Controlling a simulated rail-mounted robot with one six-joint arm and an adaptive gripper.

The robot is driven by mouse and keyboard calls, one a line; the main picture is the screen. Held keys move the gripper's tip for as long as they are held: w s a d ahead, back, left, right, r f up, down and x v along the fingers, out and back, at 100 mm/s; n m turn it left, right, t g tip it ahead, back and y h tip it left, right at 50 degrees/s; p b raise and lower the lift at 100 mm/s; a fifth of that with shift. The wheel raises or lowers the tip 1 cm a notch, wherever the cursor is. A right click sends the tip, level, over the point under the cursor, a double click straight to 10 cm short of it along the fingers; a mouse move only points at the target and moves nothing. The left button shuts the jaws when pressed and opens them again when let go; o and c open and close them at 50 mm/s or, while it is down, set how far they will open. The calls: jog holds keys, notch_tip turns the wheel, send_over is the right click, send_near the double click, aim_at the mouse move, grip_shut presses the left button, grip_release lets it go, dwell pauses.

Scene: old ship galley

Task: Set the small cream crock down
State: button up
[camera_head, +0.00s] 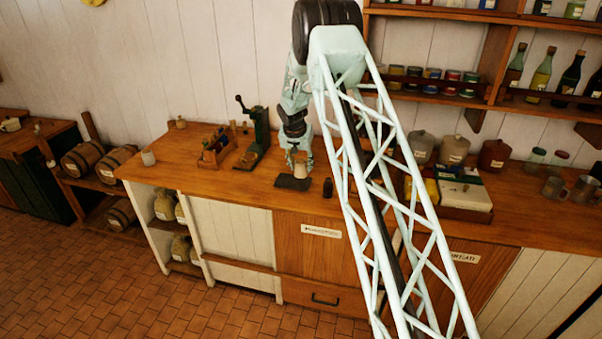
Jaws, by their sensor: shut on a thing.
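The small cream crock (300,171) is in my gripper (300,161), over the wooden counter in the middle of the head view. My gripper is shut on it, coming down from above. The crock looks upright. A dark flat mat (293,184) lies on the counter just below and in front of the crock. I cannot tell whether the crock's base touches the mat or hangs a little above it.
A small dark bottle (328,188) stands right of the mat. A dark green upright device (260,132) and a wooden rack (217,150) stand to the left. A pale cup (148,157) is at the counter's left end. Bare counter (185,172) lies between.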

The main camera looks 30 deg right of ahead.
aim_at(301, 171)
jog(key=shift+f+p, duration=0.3)
jog(key=shift+f, duration=1.4)
jog(key=shift+f, duration=0.1)
jog(key=o, duration=1)
jog(key=shift+o, duration=0.2)
jog(key=shift+r, duration=0.25)
jog(key=shift+b+v, duration=0.6)
jog(key=shift+v, duration=5.2)
